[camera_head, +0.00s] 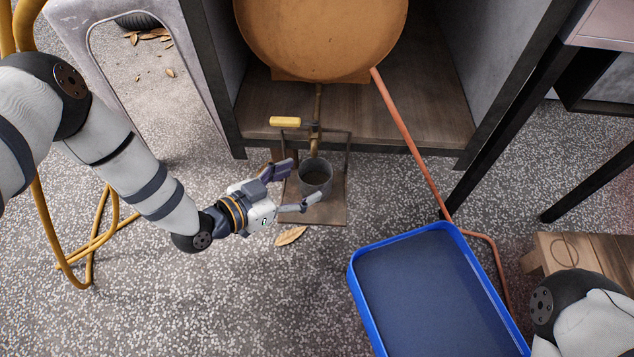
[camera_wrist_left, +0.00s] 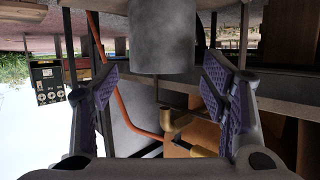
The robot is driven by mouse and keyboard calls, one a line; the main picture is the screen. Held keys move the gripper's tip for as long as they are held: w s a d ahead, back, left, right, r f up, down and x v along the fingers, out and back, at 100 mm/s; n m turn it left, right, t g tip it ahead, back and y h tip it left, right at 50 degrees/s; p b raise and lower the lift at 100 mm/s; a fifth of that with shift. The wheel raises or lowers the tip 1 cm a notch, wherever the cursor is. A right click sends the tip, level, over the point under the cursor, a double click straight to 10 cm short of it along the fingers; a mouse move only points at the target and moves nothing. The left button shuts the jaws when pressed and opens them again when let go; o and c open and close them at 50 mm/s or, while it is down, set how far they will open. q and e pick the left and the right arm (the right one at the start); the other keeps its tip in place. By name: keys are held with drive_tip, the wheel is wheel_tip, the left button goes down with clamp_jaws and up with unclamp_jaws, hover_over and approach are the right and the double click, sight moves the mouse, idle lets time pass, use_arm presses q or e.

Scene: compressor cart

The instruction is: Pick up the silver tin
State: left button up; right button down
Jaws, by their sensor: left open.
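The silver tin (camera_head: 316,177) is a grey, open-topped cylinder. It stands upright on a small wooden platform (camera_head: 328,212) below the brass valve (camera_head: 314,138). My left gripper (camera_head: 304,182) is open, with its fingers pointing at the tin from the left. One fingertip shows at the tin's far left and the other at its near side. In the left wrist view the tin (camera_wrist_left: 163,40) shows at the top, centred across the gap between the open fingers (camera_wrist_left: 160,82). No grip on it shows. My right gripper is out of the head view.
An orange tank (camera_head: 320,35) sits in the cabinet above. A yellow handle (camera_head: 285,122) and metal frame rise close behind the tin. A red hose (camera_head: 408,132) runs down to the right. A blue tray (camera_head: 430,285) and wooden stool (camera_head: 590,255) stand at right.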

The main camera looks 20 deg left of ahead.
sight(326, 171)
use_arm(q)
drive_tip(key=b+x, duration=0.1)
drive_tip(key=x, duration=0.1)
drive_tip(key=b+x, duration=0.1)
drive_tip(key=x, duration=0.2)
drive_tip(key=shift+w+f+b, duration=0.15)
drive_tip(key=shift+f+b, duration=0.2)
drive_tip(key=shift+f, duration=0.15)
drive_tip(key=shift+w+d, duration=0.1)
drive_tip(key=shift+w, duration=0.05)
drive_tip(key=shift+r, duration=0.15)
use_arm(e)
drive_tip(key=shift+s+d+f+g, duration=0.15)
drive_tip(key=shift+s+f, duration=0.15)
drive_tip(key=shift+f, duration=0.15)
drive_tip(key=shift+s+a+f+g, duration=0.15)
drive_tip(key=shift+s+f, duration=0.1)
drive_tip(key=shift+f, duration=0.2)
use_arm(q)
drive_tip(key=c, duration=0.9)
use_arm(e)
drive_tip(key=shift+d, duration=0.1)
